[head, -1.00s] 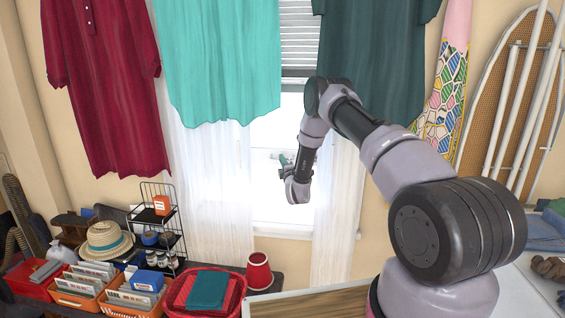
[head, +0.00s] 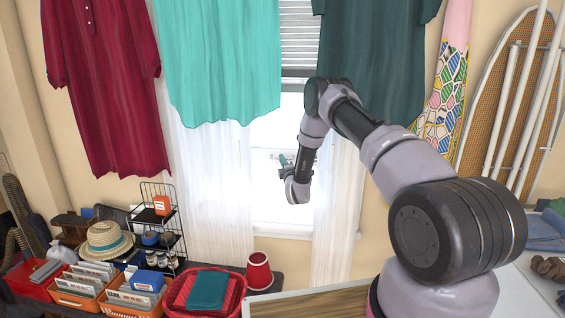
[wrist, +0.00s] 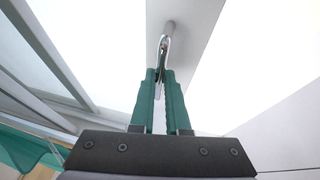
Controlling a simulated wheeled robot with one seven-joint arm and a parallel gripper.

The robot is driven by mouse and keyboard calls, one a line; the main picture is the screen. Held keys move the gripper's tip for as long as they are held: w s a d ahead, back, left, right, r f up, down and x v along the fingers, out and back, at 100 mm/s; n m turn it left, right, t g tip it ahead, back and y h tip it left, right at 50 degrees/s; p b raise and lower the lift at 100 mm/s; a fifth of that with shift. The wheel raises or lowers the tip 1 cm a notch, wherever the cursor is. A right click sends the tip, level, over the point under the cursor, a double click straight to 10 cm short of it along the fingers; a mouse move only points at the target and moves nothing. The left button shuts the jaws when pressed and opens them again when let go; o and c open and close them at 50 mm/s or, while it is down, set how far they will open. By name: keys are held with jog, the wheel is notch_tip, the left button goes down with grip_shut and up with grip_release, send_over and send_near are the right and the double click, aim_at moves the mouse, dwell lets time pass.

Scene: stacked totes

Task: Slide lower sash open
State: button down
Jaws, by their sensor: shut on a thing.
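The window's lower sash (head: 285,212) is a bright white pane between sheer curtains in the head view. My gripper (head: 284,160) is at the pale rail across the window. In the wrist view, the green fingers of my gripper (wrist: 161,80) are shut on a slim metal handle (wrist: 169,30). The handle is fixed to a pale rail (wrist: 190,50) that runs up the picture. The part of the handle between the fingers is mostly hidden. In the head view the handle is too small to make out clearly.
White curtains (head: 212,190) flank the pane. A red basket (head: 205,300) and a red cup (head: 258,272) stand below. An ironing board (head: 510,95) leans at right.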

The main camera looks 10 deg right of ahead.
notch_tip(320, 180, down, 5)
jog(key=shift+f, duration=0.2)
jog(key=c, duration=0.9)
grip_release()
jog(key=shift+s, duration=0.1)
jog(key=v, duration=1)
jog(key=shift+s, duration=0.35)
jog(key=shift+s, duration=0.1)
